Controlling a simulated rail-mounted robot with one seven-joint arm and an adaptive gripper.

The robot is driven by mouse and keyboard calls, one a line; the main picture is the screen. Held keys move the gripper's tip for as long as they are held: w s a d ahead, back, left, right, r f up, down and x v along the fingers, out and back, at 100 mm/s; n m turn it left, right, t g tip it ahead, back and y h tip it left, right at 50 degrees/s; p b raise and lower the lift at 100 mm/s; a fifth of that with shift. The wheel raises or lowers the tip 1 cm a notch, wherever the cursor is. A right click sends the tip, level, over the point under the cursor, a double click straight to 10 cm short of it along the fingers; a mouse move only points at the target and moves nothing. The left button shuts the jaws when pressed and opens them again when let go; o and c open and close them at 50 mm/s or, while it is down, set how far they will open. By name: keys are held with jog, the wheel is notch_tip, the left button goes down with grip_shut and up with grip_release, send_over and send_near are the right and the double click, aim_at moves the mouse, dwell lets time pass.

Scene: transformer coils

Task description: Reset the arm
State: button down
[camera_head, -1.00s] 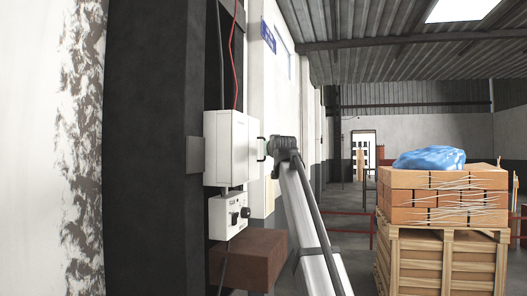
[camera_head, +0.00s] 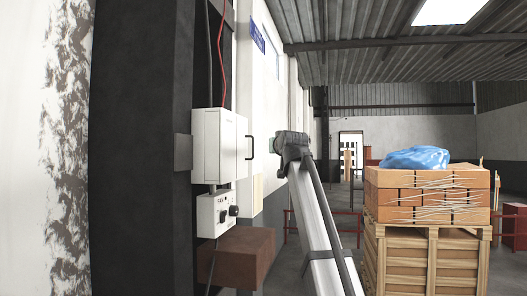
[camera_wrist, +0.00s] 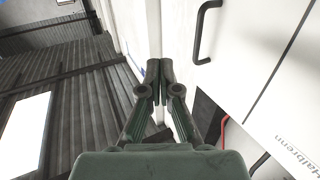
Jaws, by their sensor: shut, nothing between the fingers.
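My gripper (camera_head: 275,145) is at the end of my raised arm, right of the white wall box in the head view. A small gap separates it from the box's black handle. In the wrist view, my gripper's dark green fingers (camera_wrist: 159,70) are together with nothing between them. The white box (camera_head: 212,146) is mounted on the dark column, and its front with the black handle (camera_wrist: 207,32) fills the right of the wrist view. The box's door looks closed.
A smaller control box (camera_head: 217,213) with black knobs hangs below the white box. A brown block (camera_head: 238,256) juts out beneath. Bricks (camera_head: 425,195) on a wooden crate (camera_head: 425,262) stand at the right. The floor between shows free room.

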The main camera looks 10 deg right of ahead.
jog(key=s+d, duration=0.3)
jog(key=s, duration=0.1)
notch_tip(320, 180, down, 48)
jog(key=s+m+g, duration=0.1)
jog(key=g, duration=0.6)
jog(key=s+f+g+h, duration=0.1)
jog(key=s+f+g, duration=0.35)
jog(key=f, duration=1.15)
jog(key=s+f+g, duration=0.1)
jog(key=s+f, duration=0.7)
jog(key=f, duration=0.8)
jog(key=s+f+g, duration=0.6)
jog(key=s+f, duration=1.8)
jog(key=s+f+g, duration=0.2)
jog(key=s+f, duration=0.2)
jog(key=s, duration=0.7)
jog(key=s+f+g, duration=0.2)
jog(key=s+f, duration=0.2)
jog(key=s, duration=0.7)
jog(key=s+f+g, duration=0.2)
jog(key=s+f, duration=0.2)
jog(key=s, duration=0.7)
jog(key=shift+s+a+f+h+b, duration=0.15)
jog(key=shift+s+a+h+b, duration=0.1)
jog(key=shift+h+b, duration=0.2)
jog(key=shift+w, duration=0.1)
